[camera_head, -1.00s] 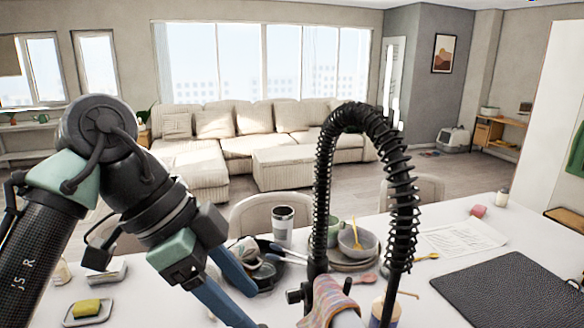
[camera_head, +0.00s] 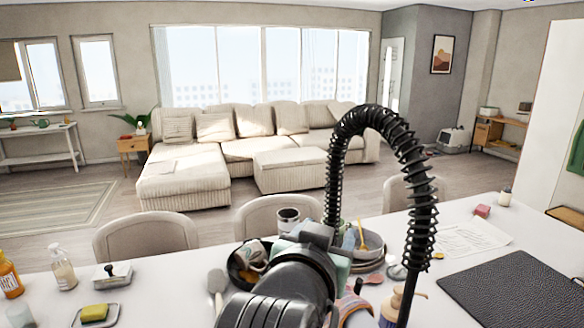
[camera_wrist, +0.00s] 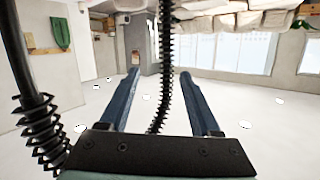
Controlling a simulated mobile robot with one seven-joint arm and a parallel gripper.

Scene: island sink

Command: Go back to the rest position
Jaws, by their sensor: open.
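My gripper (camera_wrist: 160,74) shows in the wrist view with its two blue fingers spread apart and nothing held between them. The black spring hose of the faucet (camera_wrist: 164,60) appears between the fingers in that view; I cannot tell its distance from them. In the camera_head view my dark arm fills the bottom middle, beside the faucet's coiled arch (camera_head: 413,165), and my fingers are hidden behind the arm.
The white counter (camera_head: 455,212) holds a dark pan (camera_head: 238,270), stacked bowls (camera_head: 372,243), a tumbler (camera_head: 288,217), bottles (camera_head: 62,268) and a yellow sponge (camera_head: 94,312) on a dish. A black mat (camera_head: 515,285) lies right. Chairs (camera_head: 145,238) stand beyond.

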